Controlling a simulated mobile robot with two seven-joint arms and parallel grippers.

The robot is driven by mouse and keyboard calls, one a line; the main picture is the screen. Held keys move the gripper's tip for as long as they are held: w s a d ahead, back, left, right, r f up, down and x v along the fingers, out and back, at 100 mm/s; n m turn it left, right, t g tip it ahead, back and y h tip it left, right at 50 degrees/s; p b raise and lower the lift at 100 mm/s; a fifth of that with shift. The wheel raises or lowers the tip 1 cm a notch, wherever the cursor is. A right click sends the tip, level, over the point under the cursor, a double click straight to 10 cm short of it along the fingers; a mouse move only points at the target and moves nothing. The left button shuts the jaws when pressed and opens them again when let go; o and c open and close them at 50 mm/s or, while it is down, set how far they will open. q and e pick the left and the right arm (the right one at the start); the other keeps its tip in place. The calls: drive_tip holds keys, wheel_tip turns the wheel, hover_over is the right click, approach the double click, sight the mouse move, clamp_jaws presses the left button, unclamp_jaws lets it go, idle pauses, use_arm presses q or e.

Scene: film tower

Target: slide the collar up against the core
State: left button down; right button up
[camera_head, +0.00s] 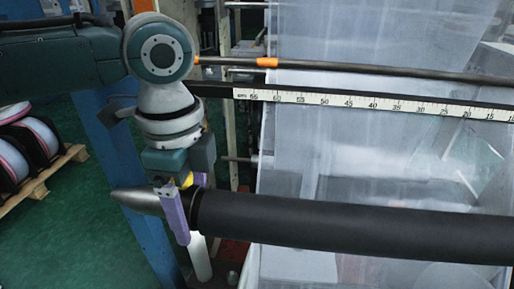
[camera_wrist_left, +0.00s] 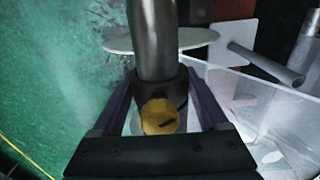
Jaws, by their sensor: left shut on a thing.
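The black core (camera_head: 350,225) lies across the lower right of the head view. The bare metal shaft end (camera_head: 137,200) sticks out to its left and also shows in the wrist view (camera_wrist_left: 155,40). The collar is a dark ring around the shaft, with a yellow knob (camera_wrist_left: 159,117) on it. The knob also shows in the head view (camera_head: 187,180). My left gripper (camera_head: 182,212), with purple fingers, points down and is shut on the collar, just left of the core's end. The fingers hide any gap between collar and core. My right gripper is not in view.
A measuring scale (camera_head: 370,104) and a thin dark rod with an orange band (camera_head: 267,62) run above the core. Clear film (camera_head: 330,150) hangs behind it. A blue post (camera_head: 130,180) stands behind the shaft end. Rolls on a pallet (camera_head: 35,180) are at far left.

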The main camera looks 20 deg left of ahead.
use_arm(q)
drive_tip(key=shift+w+d, duration=0.15)
drive_tip(key=shift+d, duration=0.4)
drive_tip(key=shift+d, duration=0.1)
unclamp_jaws()
drive_tip(key=shift+d, duration=0.1)
drive_tip(key=shift+r, duration=0.1)
wheel_tip(320, 180, up, 10)
drive_tip(key=shift+f, duration=0.1)
